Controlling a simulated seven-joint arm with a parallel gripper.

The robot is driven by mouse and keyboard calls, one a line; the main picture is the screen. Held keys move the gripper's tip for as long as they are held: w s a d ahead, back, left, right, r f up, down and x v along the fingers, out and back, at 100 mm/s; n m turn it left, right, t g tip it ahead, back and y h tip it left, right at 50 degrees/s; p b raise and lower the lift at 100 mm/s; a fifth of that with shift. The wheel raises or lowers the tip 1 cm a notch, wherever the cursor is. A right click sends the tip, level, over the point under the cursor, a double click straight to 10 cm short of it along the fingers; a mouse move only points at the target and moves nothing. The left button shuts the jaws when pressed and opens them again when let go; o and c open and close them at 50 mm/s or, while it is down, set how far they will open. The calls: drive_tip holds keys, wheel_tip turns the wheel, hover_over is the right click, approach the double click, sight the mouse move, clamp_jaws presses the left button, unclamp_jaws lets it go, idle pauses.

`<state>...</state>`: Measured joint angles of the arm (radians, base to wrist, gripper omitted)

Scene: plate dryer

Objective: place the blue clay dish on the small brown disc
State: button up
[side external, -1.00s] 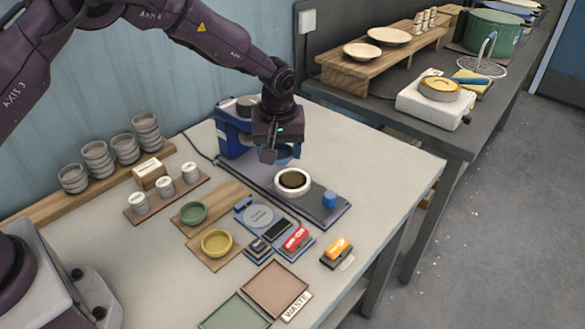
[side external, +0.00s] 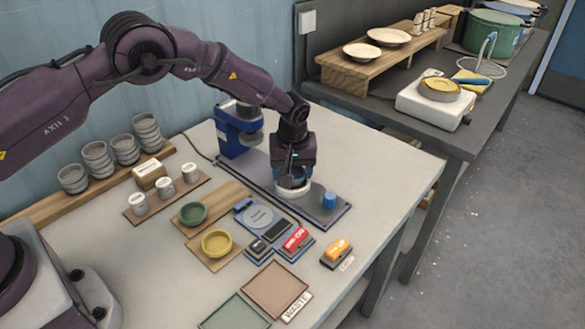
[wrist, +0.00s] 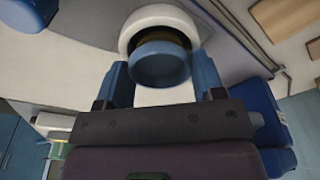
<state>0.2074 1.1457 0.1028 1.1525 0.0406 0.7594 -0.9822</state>
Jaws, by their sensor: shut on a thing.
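My gripper (side external: 290,180) is shut on the blue clay dish (wrist: 160,66), which shows between the two fingers in the wrist view. In the side view the dish is mostly hidden by the gripper. The dish is right at the white ring (side external: 293,191) on the blue-edged base. The small brown disc sits inside this ring; only a sliver of the brown disc (wrist: 176,37) shows past the dish in the wrist view. The dish overlaps the disc and part of the ring. I cannot tell whether it touches the disc.
A blue press-like machine (side external: 236,130) stands behind the gripper on the same base. A blue knob (side external: 329,200) stands to the right. Green (side external: 193,213) and yellow (side external: 216,242) bowls sit on a board in front left. Stamps (side external: 296,240) lie nearer the front.

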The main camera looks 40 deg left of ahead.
drive_tip(key=o, duration=0.9)
drive_tip(key=shift+f, duration=0.1)
wheel_tip(320, 180, up, 12)
drive_tip(key=s+d, duration=0.1)
drive_tip(key=s+a+r+m+t+h, duration=0.1)
drive_tip(key=s+a+r+m, duration=0.1)
drive_tip(key=s+r, duration=0.6)
drive_tip(key=s+a+r+m+t, duration=0.1)
drive_tip(key=s+a+r+m, duration=0.3)
drive_tip(key=r, duration=0.6)
drive_tip(key=shift+s+a+r+m+t, duration=0.2)
drive_tip(key=shift+s+m+t, duration=0.25)
drive_tip(key=shift+s, duration=3.1)
drive_tip(key=shift+s+a+r+m+t, duration=0.15)
drive_tip(key=shift+s+m+t, duration=0.3)
drive_tip(key=shift+s, duration=3.1)
drive_tip(key=shift+s+a+r+m+t, duration=0.25)
drive_tip(key=shift+s+m, duration=0.35)
drive_tip(key=shift+s, duration=2.95)
